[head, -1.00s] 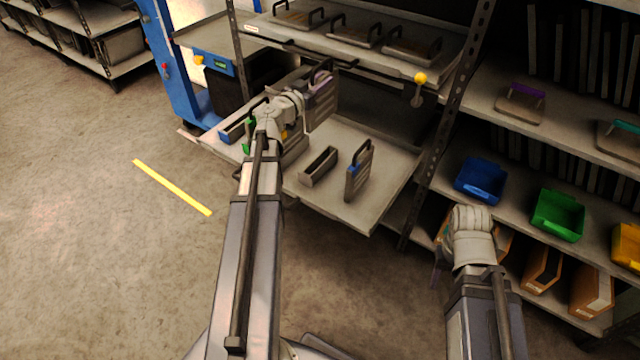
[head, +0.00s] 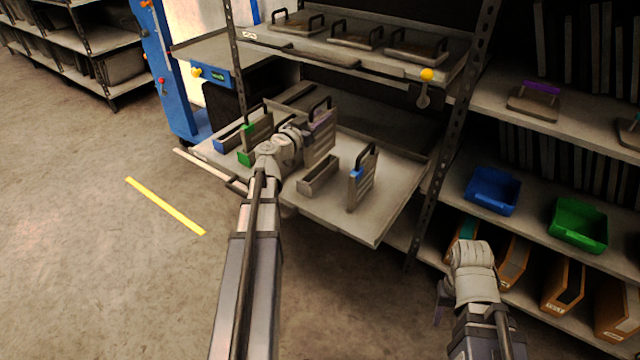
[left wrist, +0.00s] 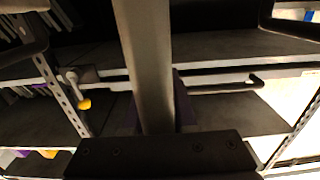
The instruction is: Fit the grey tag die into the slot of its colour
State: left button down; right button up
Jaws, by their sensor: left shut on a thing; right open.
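My left gripper (head: 298,137) is shut on a grey upright die (head: 318,138) with a dark handle; its upper edge looks purplish in the head view. In the left wrist view a grey upright bar (left wrist: 146,60) stands before the camera with purple behind it. The die is low over the lower shelf; whether its foot touches anything is hidden by my wrist. An open grey slot box (head: 318,177) stands just in front of it, showing no bright colour. My right gripper (head: 442,300) is open, low at the right, mostly hidden behind its wrist.
A blue-tagged die (head: 361,180) stands right of the slot box. An upper shelf (head: 340,52) with several dies overhangs. A rack post (head: 440,180) and blue bin (head: 492,190) are at right.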

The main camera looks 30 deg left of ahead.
aim_at(320, 146)
pick_arm(q)
jog(key=shift+s+r, duration=0.1)
jog(key=shift+s, duration=0.05)
notch_tip(320, 146, down, 6)
jog(key=b, duration=0.6)
jog(key=shift+f, duration=0.2)
notch_tip(320, 146, down, 4)
jog(key=b, duration=0.4)
jog(key=shift+r, duration=0.15)
jog(key=c, duration=0.7)
grip_release()
jog(key=s, duration=0.8)
jog(key=s+a, duration=0.1)
jog(key=s, duration=0.3)
